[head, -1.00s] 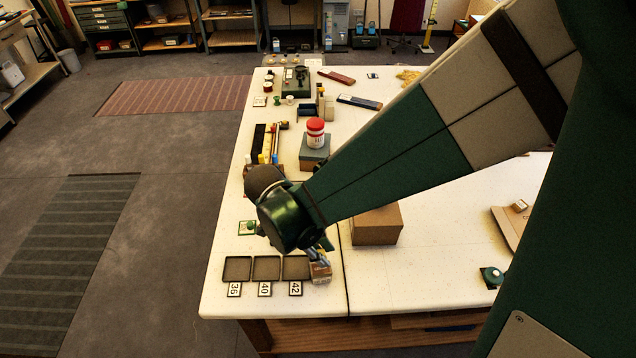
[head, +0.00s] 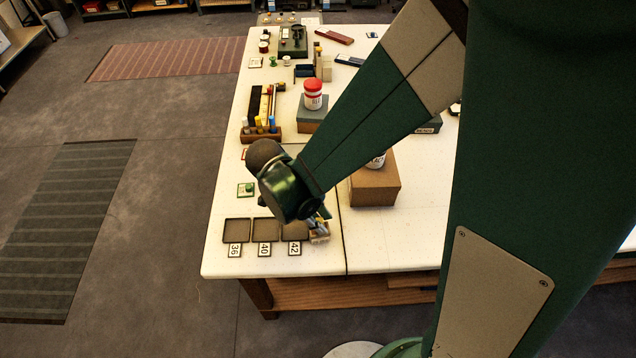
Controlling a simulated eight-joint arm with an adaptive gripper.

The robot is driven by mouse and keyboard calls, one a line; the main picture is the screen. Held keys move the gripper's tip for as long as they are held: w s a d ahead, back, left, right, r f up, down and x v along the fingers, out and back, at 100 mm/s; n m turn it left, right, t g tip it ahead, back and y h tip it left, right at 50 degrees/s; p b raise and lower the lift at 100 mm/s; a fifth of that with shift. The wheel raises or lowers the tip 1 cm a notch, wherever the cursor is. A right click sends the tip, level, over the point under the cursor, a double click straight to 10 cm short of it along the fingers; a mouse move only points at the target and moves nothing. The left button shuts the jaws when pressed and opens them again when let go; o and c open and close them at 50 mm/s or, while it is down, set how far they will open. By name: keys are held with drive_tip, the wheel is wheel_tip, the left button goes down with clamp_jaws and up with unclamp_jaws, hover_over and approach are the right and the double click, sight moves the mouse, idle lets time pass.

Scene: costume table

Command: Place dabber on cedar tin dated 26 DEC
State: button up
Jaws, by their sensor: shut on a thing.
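My gripper (head: 319,224) is low over the near part of the white table, at the right end of a row of dark trays. It is shut on a small pale tan thing (head: 320,237), mostly hidden by the fingers; I cannot tell if it is the dabber. A red-lidded white jar (head: 313,95) stands on a grey-green box (head: 312,119), and another white jar (head: 377,161) stands on a brown box (head: 375,189), partly behind my arm. Their writing is too small to read, so I cannot tell which thing is the cedar tin dated 26 DEC.
Shallow trays (head: 237,231) with cards 36, 40 and 42 lie along the near edge. A green-knobbed thing (head: 248,188) sits on a card at the left edge. A wooden rack (head: 261,136) stands beyond it. The table (head: 390,240) is bare at near right.

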drive_tip(key=shift+f, duration=0.15)
drive_tip(key=o, duration=0.8)
drive_tip(key=shift+r, duration=0.3)
drive_tip(key=shift+v, duration=5.9)
drive_tip(key=shift+a, duration=0.15)
